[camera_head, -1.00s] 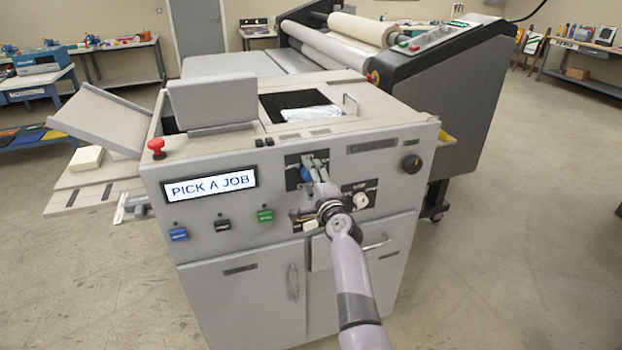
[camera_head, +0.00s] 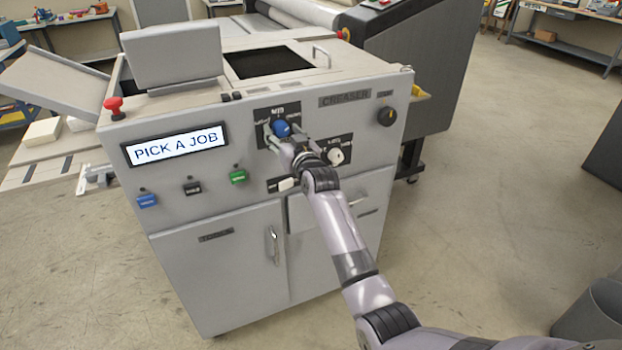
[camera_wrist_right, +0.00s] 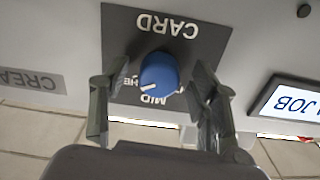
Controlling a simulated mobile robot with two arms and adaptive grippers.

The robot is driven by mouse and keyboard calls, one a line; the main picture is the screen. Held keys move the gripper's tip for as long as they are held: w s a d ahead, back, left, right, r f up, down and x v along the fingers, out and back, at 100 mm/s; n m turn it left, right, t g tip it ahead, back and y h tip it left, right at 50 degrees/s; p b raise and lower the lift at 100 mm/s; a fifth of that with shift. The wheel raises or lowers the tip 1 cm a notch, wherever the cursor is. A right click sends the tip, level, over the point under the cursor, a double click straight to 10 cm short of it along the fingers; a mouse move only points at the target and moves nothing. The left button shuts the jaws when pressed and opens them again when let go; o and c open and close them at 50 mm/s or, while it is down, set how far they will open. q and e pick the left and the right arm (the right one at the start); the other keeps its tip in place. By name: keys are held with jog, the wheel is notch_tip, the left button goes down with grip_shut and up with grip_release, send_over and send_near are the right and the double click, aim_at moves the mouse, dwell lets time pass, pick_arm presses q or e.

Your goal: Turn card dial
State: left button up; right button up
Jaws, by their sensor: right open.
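The card dial is a blue round knob (camera_head: 282,128) on a black plate on the grey machine's front panel. In the right wrist view the knob (camera_wrist_right: 159,75) appears upside down under the word CARD, its white mark pointing near the MID label. My right gripper (camera_wrist_right: 152,90) is open, with one finger on each side of the knob and visible gaps between. In the head view the right gripper (camera_head: 284,138) reaches the plate from below and partly covers it. My left gripper is not in view.
The machine's screen (camera_head: 175,144) reads PICK A JOB. A white knob (camera_head: 335,156) sits right below the dial, close to my right wrist.

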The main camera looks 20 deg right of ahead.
pick_arm(q)
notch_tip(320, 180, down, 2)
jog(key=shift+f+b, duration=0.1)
jog(key=shift+b, duration=0.65)
pick_arm(e)
jog(key=s, duration=1.7)
jog(key=shift+s+d+n, duration=0.2)
jog(key=shift+d+n, duration=0.1)
notch_tip(320, 180, down, 23)
jog(key=a+g, duration=0.2)
jog(key=g, duration=0.2)
jog(key=s+f+g, duration=0.2)
jog(key=s+f, duration=0.4)
jog(key=f, duration=0.5)
jog(key=s+f+g, duration=0.3)
jog(key=s+f, duration=0.3)
jog(key=f, duration=0.5)
jog(key=s+f+n+g, duration=0.1)
jog(key=s+f+g, duration=0.3)
jog(key=s+f, duration=1.4)
jog(key=s+d+f+g, duration=0.1)
jog(key=s+f+g, duration=0.1)
jog(key=s, duration=0.9)
jog(key=s+d+f+n+g, duration=0.1)
jog(key=s+f+g, duration=0.1)
jog(key=s, duration=1)
jog(key=shift+d+f+h, duration=0.15)
jog(key=shift+f+h, duration=0.15)
jog(key=shift+f, duration=0.25)
